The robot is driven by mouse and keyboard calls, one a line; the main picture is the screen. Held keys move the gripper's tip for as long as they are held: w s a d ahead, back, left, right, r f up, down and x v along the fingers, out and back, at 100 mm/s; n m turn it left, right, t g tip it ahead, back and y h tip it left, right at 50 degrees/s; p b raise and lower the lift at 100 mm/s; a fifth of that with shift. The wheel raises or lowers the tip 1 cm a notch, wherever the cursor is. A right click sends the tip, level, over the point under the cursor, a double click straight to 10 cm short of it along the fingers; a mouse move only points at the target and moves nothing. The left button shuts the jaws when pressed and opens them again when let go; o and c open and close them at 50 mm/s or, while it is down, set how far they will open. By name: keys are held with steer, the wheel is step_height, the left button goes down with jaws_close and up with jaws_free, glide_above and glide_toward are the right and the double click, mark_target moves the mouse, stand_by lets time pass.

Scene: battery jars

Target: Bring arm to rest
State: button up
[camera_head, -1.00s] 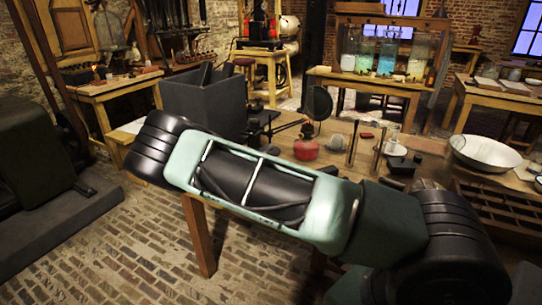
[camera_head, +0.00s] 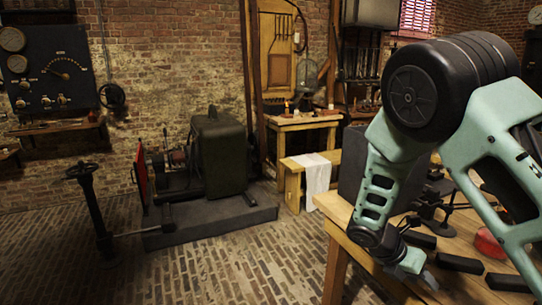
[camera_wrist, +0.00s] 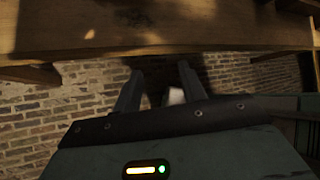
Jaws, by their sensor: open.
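My gripper (camera_wrist: 160,78) shows in the wrist view with its two fingers apart and nothing held between them. A small pale patch behind the fingers cannot be made out. In the head view my arm folds down at the right from a black elbow joint. My gripper (camera_head: 410,262) hangs close to the near left corner of the wooden table (camera_head: 352,222); I cannot tell whether it touches the wood. The table edge (camera_wrist: 150,40) crosses the top of the wrist view, with brick floor beyond the fingers.
Black blocks (camera_head: 459,263) and a red object (camera_head: 488,244) are on the table by my arm. A dark grey box (camera_head: 352,165) stands behind. A bench with a white cloth (camera_head: 318,178) and a green-cased machine (camera_head: 222,155) stand further left.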

steer(key=s+a+r+m+y, duration=0.3)
steer(key=s+a+r+m, duration=0.1)
steer(key=s+a, duration=0.3)
steer(key=s+a+r+m+t+y, duration=0.1)
steer(key=s+a+r+m+y, duration=0.2)
steer(key=s+a+r+m, duration=0.2)
steer(key=s+a+r+m+y, duration=0.3)
steer(key=s+a+r+m, duration=0.2)
steer(key=s+a+m, duration=0.3)
steer(key=s+a, duration=0.1)
steer(key=s, duration=0.3)
steer(key=shift+s+a+r, duration=0.15)
steer(key=shift+a+r, duration=0.05)
steer(key=shift+a, duration=0.05)
